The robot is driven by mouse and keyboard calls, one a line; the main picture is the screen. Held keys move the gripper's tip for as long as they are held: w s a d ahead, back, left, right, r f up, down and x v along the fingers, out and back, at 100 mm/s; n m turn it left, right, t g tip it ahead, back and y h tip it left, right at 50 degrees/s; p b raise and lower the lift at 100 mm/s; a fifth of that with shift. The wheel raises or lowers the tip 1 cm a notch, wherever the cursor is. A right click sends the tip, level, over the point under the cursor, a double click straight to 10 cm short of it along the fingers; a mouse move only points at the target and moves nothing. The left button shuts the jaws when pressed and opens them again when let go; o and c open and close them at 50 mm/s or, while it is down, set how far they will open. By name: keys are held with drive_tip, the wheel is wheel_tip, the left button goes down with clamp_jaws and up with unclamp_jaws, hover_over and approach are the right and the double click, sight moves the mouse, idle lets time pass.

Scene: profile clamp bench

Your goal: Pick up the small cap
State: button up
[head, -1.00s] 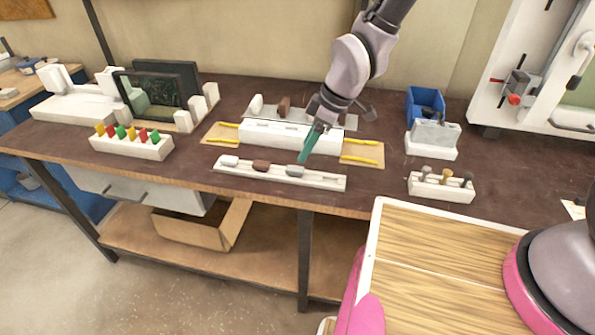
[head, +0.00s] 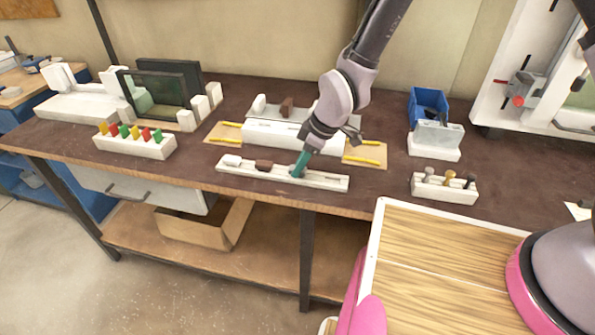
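A long white strip holder (head: 330,182) lies near the bench's front edge. On it sit a small white piece (head: 231,160) at the left and a brown piece (head: 264,165) beside it. The grey piece farther right is mostly hidden behind my gripper's teal fingers. Which of these small pieces is the cap, I cannot tell from their looks. My gripper (head: 298,173) points down at the strip, with its fingertips at the grey piece's place. I cannot see whether the fingers are apart or closed on it.
A white clamp block (head: 270,134) with yellow bars beside it stands just behind. A rack of coloured pegs (head: 135,146) is at the left. A block with several round-headed pins (head: 444,190) and a blue bin (head: 427,102) are at the right. Dark bench top is free between them.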

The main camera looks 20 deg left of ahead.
clamp_jaws()
